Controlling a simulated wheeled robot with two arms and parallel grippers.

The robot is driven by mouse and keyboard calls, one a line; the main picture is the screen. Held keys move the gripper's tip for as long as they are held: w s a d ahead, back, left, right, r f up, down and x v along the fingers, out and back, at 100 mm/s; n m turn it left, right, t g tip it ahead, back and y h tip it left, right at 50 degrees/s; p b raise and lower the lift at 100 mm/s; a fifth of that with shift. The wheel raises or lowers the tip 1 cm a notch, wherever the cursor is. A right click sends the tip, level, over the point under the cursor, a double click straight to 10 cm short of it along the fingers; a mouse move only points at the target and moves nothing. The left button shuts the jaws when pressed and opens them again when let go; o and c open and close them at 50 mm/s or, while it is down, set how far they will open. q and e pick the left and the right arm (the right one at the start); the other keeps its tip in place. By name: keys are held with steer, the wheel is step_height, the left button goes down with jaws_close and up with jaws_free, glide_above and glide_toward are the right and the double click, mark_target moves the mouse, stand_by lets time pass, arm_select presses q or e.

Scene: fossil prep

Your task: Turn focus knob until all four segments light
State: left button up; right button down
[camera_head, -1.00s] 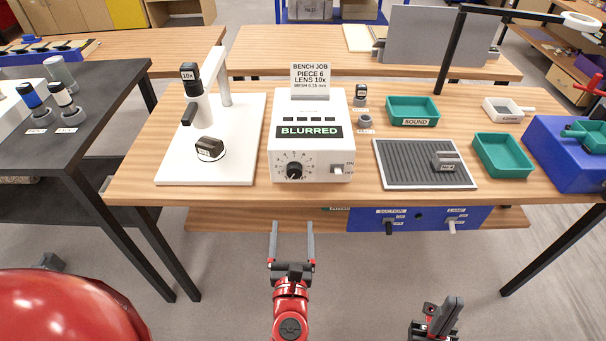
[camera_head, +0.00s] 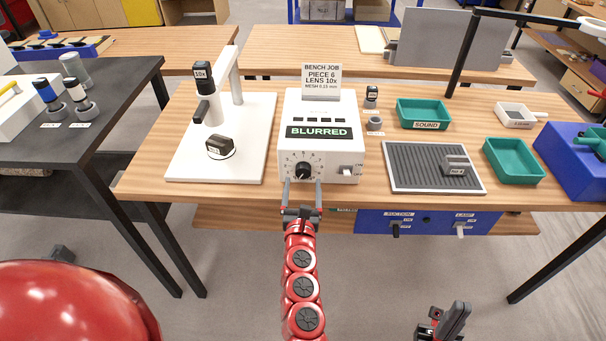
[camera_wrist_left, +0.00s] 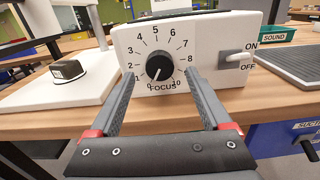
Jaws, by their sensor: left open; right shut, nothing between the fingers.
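The white control box (camera_head: 290,130) stands at the table's front edge with a display (camera_head: 319,132) reading BLURRED. Four dark segments (camera_head: 312,120) sit in a row above the display. The black focus knob (camera_head: 303,170) is on its front face; in the left wrist view the knob (camera_wrist_left: 160,67) has its white mark pointing down, near 0. My left gripper (camera_head: 303,183) is open in front of the box, its fingers either side of the knob in the wrist view, not visibly touching it. My right gripper (camera_head: 450,318) is shut and empty, low at the front right.
An ON/OFF switch (camera_wrist_left: 238,57) is right of the knob. A white microscope stand (camera_head: 240,170) with a dark piece is left of the box. A ridged grey mat (camera_head: 410,165) and green trays (camera_head: 423,105) lie to the right. Floor in front is clear.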

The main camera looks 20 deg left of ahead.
mark_target(303, 174)
arm_select(q)
steer(key=shift+p+x, duration=0.3)
steer(key=shift+x, duration=1.8)
jaws_close()
